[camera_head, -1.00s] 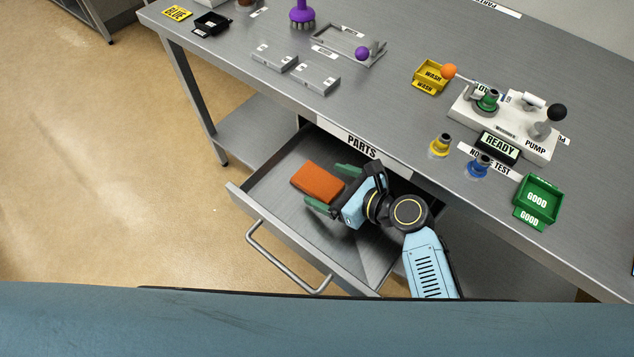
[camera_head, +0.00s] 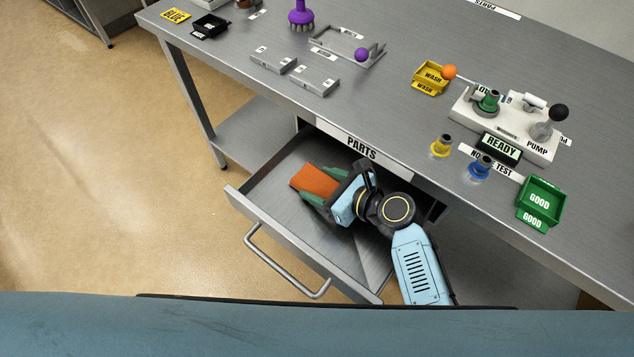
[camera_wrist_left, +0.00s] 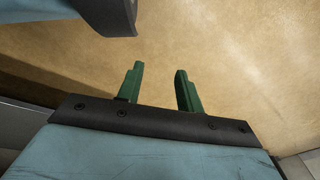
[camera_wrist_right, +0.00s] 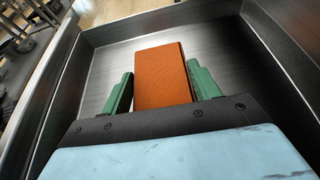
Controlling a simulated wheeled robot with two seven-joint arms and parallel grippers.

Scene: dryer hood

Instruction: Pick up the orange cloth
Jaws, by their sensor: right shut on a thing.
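The orange cloth (camera_head: 314,181) is a flat, folded block in the open drawer marked PARTS. My right gripper (camera_head: 317,187) reaches into the drawer and is shut on the cloth, with one green finger along each side. In the right wrist view the cloth (camera_wrist_right: 162,76) stands out between the two green fingers (camera_wrist_right: 160,90). I cannot tell whether the cloth touches the drawer floor. My left gripper (camera_wrist_left: 158,85) shows only in its own wrist view, with its green fingers apart and nothing between them, above the tan floor.
The drawer (camera_head: 262,202) has raised metal walls and a bar handle (camera_head: 285,268). The grey table (camera_head: 390,120) above it carries a yellow WASH bin (camera_head: 430,76), a pump unit (camera_head: 510,122), a green GOOD bin (camera_head: 540,200) and small nozzles. The drawer's left part is empty.

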